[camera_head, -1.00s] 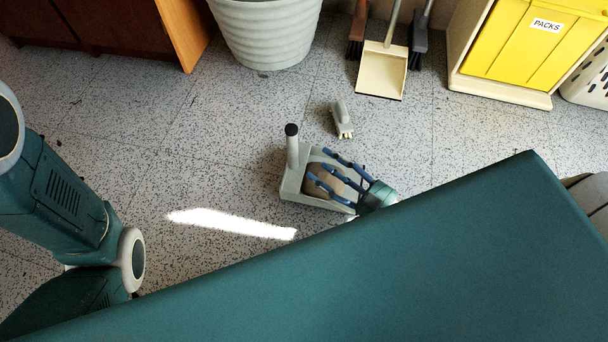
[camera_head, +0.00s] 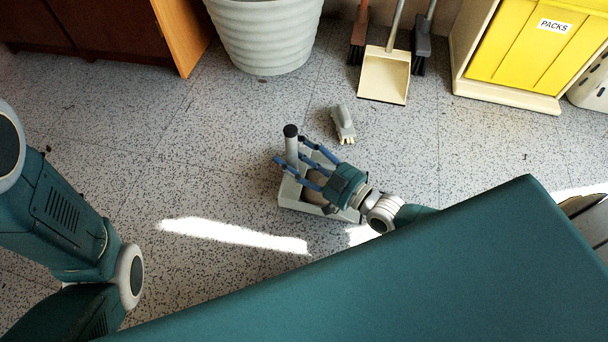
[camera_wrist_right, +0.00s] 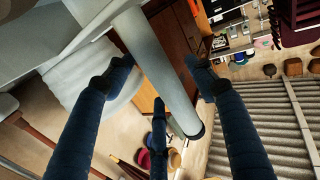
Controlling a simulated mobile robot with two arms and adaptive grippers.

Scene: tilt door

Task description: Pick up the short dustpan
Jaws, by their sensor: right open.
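The short dustpan (camera_head: 289,195) is grey and sits on the speckled floor in the middle of the head view. Its short upright handle (camera_head: 291,148) has a black tip. My right gripper (camera_head: 290,154) is open, its blue fingers spread around the handle, with its palm over the pan, partly hiding it. In the right wrist view the grey handle (camera_wrist_right: 160,75) runs between the open fingers (camera_wrist_right: 157,66). I cannot tell whether any finger touches it. My left gripper is not in view.
A small grey brush (camera_head: 342,124) lies on the floor behind the dustpan. A beige long-handled dustpan (camera_head: 385,76), brooms, a grey bin (camera_head: 264,38) and a yellow cabinet (camera_head: 530,50) stand along the back. The floor left of the dustpan is clear.

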